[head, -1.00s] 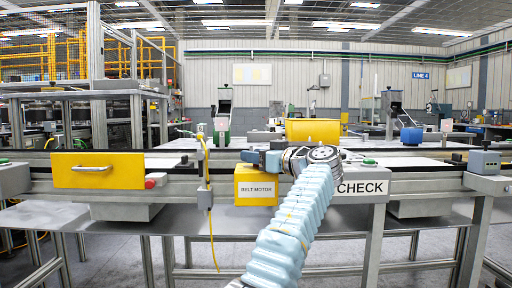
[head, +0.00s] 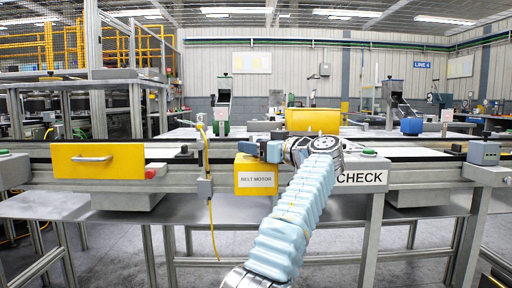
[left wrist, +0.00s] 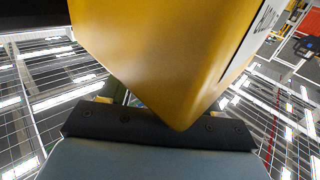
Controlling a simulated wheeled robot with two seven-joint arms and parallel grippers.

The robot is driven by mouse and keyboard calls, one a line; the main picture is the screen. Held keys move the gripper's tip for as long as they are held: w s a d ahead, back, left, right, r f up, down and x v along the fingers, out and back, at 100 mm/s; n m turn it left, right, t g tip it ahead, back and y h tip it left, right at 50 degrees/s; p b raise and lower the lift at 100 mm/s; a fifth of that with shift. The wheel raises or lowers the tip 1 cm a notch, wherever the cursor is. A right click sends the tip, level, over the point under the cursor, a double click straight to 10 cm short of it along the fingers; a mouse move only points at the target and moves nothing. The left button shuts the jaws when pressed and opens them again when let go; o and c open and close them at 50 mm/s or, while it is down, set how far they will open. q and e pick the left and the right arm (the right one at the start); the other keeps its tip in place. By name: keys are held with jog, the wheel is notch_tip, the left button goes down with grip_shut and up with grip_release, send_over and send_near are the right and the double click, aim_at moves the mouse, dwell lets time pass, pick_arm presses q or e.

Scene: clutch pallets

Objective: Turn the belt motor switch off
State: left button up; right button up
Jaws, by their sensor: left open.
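The yellow belt motor box (head: 256,182), labelled BELT MOTOR, is mounted on the front of the conveyor rail. My left gripper (head: 248,148) is at the top edge of the box, its jaws open and pointing left. In the left wrist view, the yellow box (left wrist: 165,60) fills the upper middle, very close in front of the dark gripper mount. I cannot tell whether the gripper touches the box. The switch itself is not discernible; the gripper covers part of the box top. My right gripper is not in view.
A yellow drawer-like panel (head: 98,166) with a red button (head: 150,172) is at the left on the rail. A CHECK sign (head: 361,178) is to the right. The grey lower shelf (head: 240,210) looks clear.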

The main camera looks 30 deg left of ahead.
pick_arm(q)
jog(key=v, duration=1.3)
jog(key=shift+d, duration=0.4)
